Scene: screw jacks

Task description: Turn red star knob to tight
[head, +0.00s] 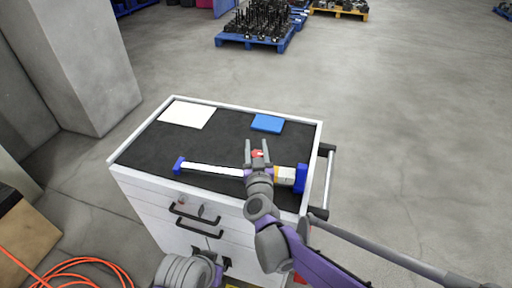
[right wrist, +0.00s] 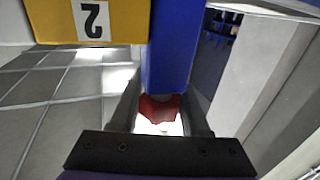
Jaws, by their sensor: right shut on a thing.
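The red star knob (head: 259,154) shows between the fingers of my right gripper (head: 256,146) above the cart top. In the right wrist view the red knob (right wrist: 158,108) sits between the two dark fingers, partly hidden, below the end of a blue bar (right wrist: 175,45). My right gripper is shut on the knob. The screw jack (head: 215,169) lies across the cart, with a long white bar, blue ends and a yellowish block at the right. My right wrist hides part of it. My left gripper is not in view; only a grey arm part shows at the bottom.
The cart (head: 150,150) has a black top with a white rim. A white sheet (head: 187,114) and a blue block (head: 268,123) lie at its back. A yellow block labelled 2 (right wrist: 90,20) fills the upper left of the wrist view. An orange cable (head: 80,265) lies on the floor.

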